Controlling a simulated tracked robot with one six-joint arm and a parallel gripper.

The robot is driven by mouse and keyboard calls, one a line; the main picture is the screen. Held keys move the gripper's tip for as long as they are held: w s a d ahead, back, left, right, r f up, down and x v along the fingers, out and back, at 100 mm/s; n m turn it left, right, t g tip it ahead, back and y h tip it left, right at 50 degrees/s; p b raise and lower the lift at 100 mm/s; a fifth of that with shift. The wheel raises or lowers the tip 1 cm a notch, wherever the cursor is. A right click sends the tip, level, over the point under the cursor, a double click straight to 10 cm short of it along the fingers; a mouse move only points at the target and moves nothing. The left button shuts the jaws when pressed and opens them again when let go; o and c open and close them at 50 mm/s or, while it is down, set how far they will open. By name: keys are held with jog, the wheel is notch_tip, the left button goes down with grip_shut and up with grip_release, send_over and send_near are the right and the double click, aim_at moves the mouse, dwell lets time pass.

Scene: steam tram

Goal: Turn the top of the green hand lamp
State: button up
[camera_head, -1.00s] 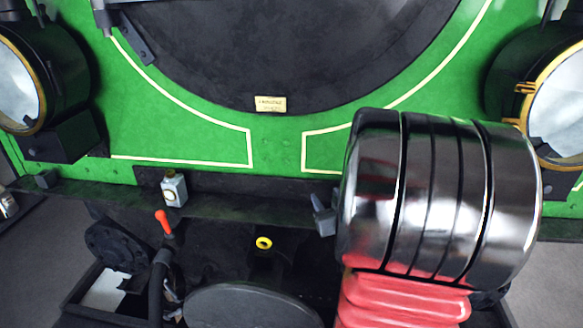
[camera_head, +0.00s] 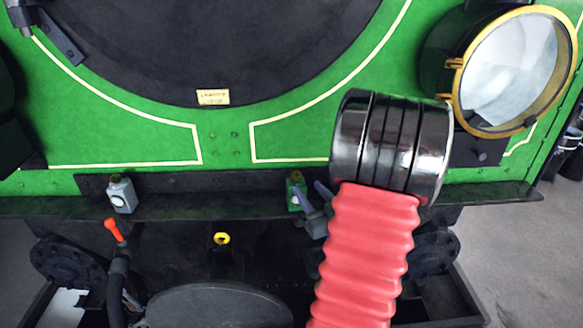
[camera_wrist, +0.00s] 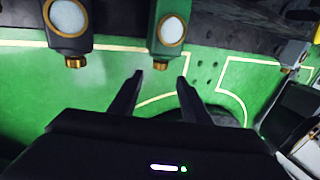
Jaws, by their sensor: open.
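The green hand lamp (camera_head: 296,197) stands upright on the dark ledge in front of the green tram wall, with a brass top. In the wrist view, which is upside down, the green hand lamp (camera_wrist: 171,25) hangs at top centre, its round brass top (camera_wrist: 163,53) pointing down. My gripper (camera_wrist: 160,77) is open and empty. Its two fingertips lie on either side of the brass top's line, apart from it in the picture.
A grey lamp (camera_head: 121,195) stands left on the ledge. Another grey lamp (camera_wrist: 70,22) is beside the green one in the wrist view, hidden by my arm in the head view. A brass-rimmed headlamp (camera_head: 510,75) is at upper right. A red-handled lever (camera_head: 114,230) is below left.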

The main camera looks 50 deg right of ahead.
aim_at(296, 175)
jog(key=x, duration=1.3)
jog(key=shift+w, duration=0.15)
jog(key=c, duration=1)
jog(key=shift+d, duration=0.2)
jog(key=shift+c, duration=0.2)
jog(key=shift+a, duration=0.15)
jog(key=shift+c, duration=0.2)
